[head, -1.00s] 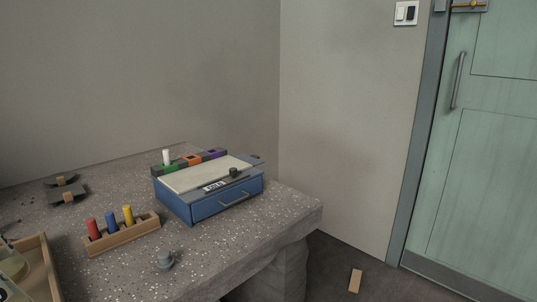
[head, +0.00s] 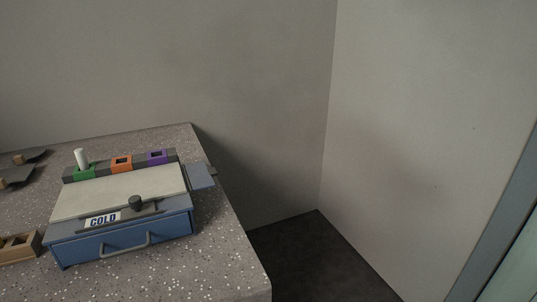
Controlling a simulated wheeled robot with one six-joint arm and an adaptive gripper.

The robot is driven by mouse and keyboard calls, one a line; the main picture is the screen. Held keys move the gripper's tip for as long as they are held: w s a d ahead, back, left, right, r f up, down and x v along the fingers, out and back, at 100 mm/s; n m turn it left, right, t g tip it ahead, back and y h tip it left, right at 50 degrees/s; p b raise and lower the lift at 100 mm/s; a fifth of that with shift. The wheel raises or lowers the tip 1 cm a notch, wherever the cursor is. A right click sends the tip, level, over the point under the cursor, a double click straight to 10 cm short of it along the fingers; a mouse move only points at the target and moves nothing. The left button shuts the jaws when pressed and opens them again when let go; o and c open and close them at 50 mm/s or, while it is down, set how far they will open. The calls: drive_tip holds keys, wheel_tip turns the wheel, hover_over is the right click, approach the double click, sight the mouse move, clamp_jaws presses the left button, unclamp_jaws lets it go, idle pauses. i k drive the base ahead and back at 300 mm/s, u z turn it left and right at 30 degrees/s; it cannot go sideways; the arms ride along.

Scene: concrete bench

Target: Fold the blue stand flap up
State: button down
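The blue stand flap (head: 200,177) sticks out from the right side of the blue drawer box, near its back corner. It looks roughly level, above the right edge of the bench. The blue box (head: 125,243) stands on the bench with a grey front handle, a pale top panel (head: 118,192), a dark knob (head: 135,202) and a label reading COLD (head: 103,220). Its drawer looks shut. My gripper is not in view, and nothing touches the flap.
A rack with green (head: 84,172), orange (head: 122,163) and purple (head: 157,157) sockets runs along the box's back; a white peg (head: 81,158) stands in the green one. A wooden rack (head: 18,247) is cut off at left. Floor (head: 325,262) right of the bench is clear.

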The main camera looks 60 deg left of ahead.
sight(200, 177)
drive_tip(key=i, duration=1.45)
drive_tip(key=u, duration=3.65)
drive_tip(key=i, duration=0.5)
